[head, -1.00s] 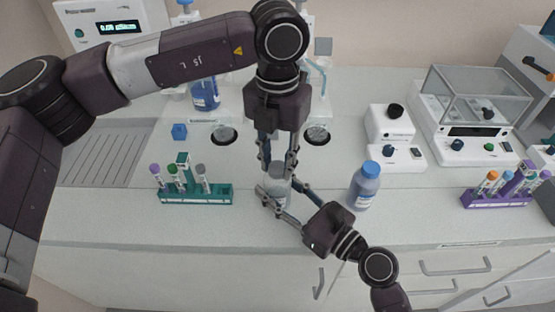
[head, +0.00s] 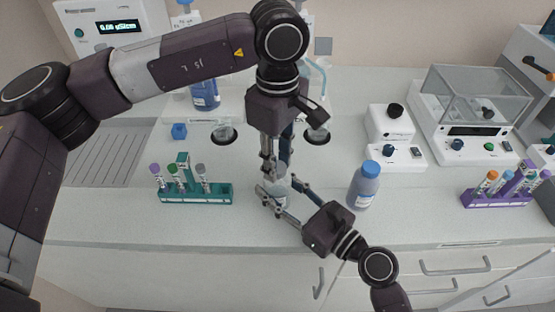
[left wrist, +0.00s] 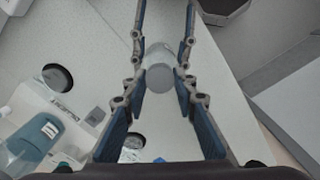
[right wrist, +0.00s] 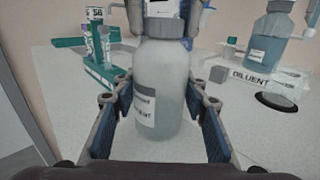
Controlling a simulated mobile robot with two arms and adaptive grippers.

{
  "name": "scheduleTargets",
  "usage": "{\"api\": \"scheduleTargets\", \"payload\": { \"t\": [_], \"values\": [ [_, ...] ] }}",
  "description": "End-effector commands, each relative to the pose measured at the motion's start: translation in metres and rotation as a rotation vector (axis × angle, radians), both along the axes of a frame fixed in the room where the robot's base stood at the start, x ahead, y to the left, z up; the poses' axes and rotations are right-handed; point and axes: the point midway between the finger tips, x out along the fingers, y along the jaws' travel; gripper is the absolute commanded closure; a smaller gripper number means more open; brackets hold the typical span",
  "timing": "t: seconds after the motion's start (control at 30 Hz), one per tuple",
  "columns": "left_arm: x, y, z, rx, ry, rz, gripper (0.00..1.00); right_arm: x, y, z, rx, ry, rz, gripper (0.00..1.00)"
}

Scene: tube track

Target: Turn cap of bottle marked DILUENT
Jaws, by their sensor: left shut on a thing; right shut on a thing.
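The bottle (right wrist: 160,92) stands upright on the bench, pale and see-through, with a label on its side that I can read only in part. Its grey cap (right wrist: 166,27) shows at the top; in the left wrist view the round cap (left wrist: 158,78) lies between the fingers. My left gripper (head: 275,170) points down from above and is shut on the cap. My right gripper (head: 281,189) comes in low from the right and is shut on the bottle's body. The fingers hide part of the bottle in the head view.
A teal tube rack (head: 212,194) stands left of the bottle, and a blue-capped bottle (head: 364,187) stands close to its right. A purple rack (head: 497,200) is at the far right. A plate reading DILUENT (right wrist: 251,76) is behind. The bench's front edge is near.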

Motion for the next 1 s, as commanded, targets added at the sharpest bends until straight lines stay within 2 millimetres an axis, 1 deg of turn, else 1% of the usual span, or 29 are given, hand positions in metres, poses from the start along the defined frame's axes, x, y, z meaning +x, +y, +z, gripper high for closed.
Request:
{"api": "scheduleTargets", "payload": {
  "t": [0.03,0.17,0.2,0.37,0.63,0.73,0.87,1.0],
  "values": [
    [0.001,0.001,0.000,0.002,-0.002,-0.037,1.00,0.000,0.000,0.000,0.000,0.000,0.000,1.00],
    [0.001,0.001,0.000,0.003,-0.003,-0.028,1.00,0.000,0.000,0.000,0.000,0.000,0.000,1.00],
    [0.001,0.001,0.000,0.003,-0.003,-0.028,0.71,0.000,0.000,0.000,0.000,0.000,0.000,1.00],
    [0.001,0.001,0.000,0.001,-0.002,-0.027,0.54,0.000,0.000,0.000,0.000,0.000,0.000,1.00],
    [0.001,0.000,0.001,0.000,-0.001,-0.027,0.54,0.000,0.000,0.000,0.000,0.000,0.000,1.00],
    [0.001,0.000,0.007,0.000,-0.004,-0.027,0.54,0.000,0.000,0.000,0.000,0.000,0.000,1.00],
    [0.001,0.000,0.026,-0.001,-0.005,-0.027,0.54,0.000,0.000,0.000,0.000,0.000,0.000,1.00],
    [0.002,0.000,0.057,-0.001,-0.007,-0.026,0.54,0.000,0.000,0.000,0.000,0.000,0.000,1.00]
  ]
}}
